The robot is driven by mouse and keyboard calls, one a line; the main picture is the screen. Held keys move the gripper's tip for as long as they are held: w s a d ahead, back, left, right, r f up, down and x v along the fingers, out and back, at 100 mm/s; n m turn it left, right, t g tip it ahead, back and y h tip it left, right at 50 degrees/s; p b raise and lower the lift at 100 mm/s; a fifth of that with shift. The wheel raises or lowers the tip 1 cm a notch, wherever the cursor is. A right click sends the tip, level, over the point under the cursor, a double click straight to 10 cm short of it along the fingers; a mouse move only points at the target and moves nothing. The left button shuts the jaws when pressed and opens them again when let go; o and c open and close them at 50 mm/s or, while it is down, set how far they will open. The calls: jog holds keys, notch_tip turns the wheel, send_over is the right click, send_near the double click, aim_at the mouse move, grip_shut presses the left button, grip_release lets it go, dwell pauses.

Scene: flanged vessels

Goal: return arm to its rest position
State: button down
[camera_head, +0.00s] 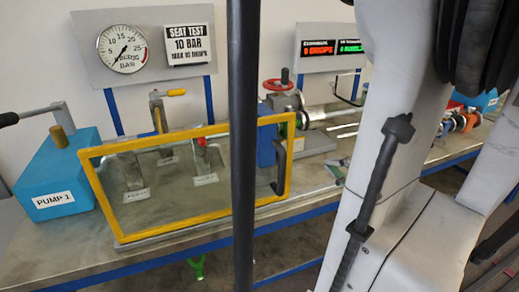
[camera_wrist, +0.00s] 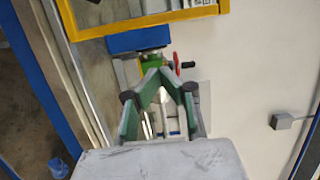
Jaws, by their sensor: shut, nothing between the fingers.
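My gripper (camera_wrist: 163,74) is in the wrist view, its green fingers converging at the tips with nothing held between them. Beyond the fingertips are a blue block (camera_wrist: 140,39), a green part (camera_wrist: 152,60) and a red handle (camera_wrist: 175,62). A yellow-framed clear guard (camera_wrist: 150,23) lies past them at the top. In the head view, my white arm fills much of the right side, and my gripper cannot be made out there.
The bench (camera_head: 75,245) carries a blue box labelled PUMP 1 (camera_head: 62,180), the yellow-framed guard (camera_head: 180,230), and a metal vessel (camera_head: 290,103) with a red handwheel (camera_head: 278,84). A pressure gauge (camera_head: 123,49) is behind. Coloured flanged parts (camera_head: 458,122) stand farther right.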

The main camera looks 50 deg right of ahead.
jog(key=shift+v, duration=1.45)
